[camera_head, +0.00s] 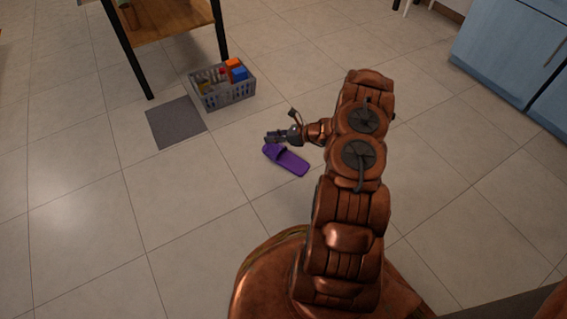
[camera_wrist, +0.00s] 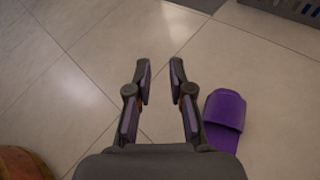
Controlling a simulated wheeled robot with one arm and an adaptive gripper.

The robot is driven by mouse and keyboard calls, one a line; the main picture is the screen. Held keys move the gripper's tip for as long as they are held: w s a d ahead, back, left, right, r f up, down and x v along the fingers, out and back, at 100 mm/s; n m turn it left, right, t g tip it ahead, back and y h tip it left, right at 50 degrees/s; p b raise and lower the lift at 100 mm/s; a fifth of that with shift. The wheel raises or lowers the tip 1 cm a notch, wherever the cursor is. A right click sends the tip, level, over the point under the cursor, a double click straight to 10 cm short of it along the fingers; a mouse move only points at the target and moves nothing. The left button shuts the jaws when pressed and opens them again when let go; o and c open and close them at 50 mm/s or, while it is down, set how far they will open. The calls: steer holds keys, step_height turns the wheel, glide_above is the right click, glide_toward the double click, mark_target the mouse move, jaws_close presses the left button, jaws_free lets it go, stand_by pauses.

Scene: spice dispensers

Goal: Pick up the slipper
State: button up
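A purple slipper (camera_head: 288,160) lies flat on the tiled floor in the middle of the head view. In the wrist view the slipper (camera_wrist: 224,112) lies to the right of my gripper (camera_wrist: 160,72), and its lower end is partly hidden behind the gripper body. In the head view my gripper (camera_head: 268,137) is just beyond the slipper's far end, toward the mat. The two fingers are apart with bare floor between them. My gripper is open and empty.
A grey crate (camera_head: 226,96) with colourful items stands on the floor behind the slipper. A flat grey mat (camera_head: 176,122) lies left of it. A wooden table (camera_head: 165,22) with black legs stands at the back left. Blue cabinets (camera_head: 515,50) stand at right. The floor at left is clear.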

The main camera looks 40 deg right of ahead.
mark_target(277, 157)
steer(key=s+d+f+m+h+b, duration=0.1)
steer(key=d+f+m, duration=0.1)
steer(key=f, duration=0.4)
steer(key=s+d+f+m+t+h+b, duration=0.1)
steer(key=d+f+m+b, duration=0.1)
steer(key=f, duration=0.4)
steer(key=s+d+f+m+t+h+b, duration=0.1)
steer(key=s+d+f+b, duration=0.1)
steer(key=d+f, duration=0.2)
step_height(277, 157, down, 2)
steer(key=shift+m, duration=0.4)
steer(key=shift+b+x, duration=1.25)
steer(key=shift+x, duration=0.7)
steer(key=shift+w+a+f+b, duration=0.1)
steer(key=shift+w+a+b, duration=0.2)
steer(key=shift+w, duration=0.3)
steer(key=shift+w+a+f+b, duration=0.1)
steer(key=shift+w+a+b, duration=0.05)
steer(key=shift+w+b, duration=0.4)
steer(key=shift+w+a+f+b, duration=0.1)
steer(key=shift+w+a+b, duration=0.15)
steer(key=shift+w, duration=0.4)
steer(key=shift+c, duration=0.4)
jaws_close()
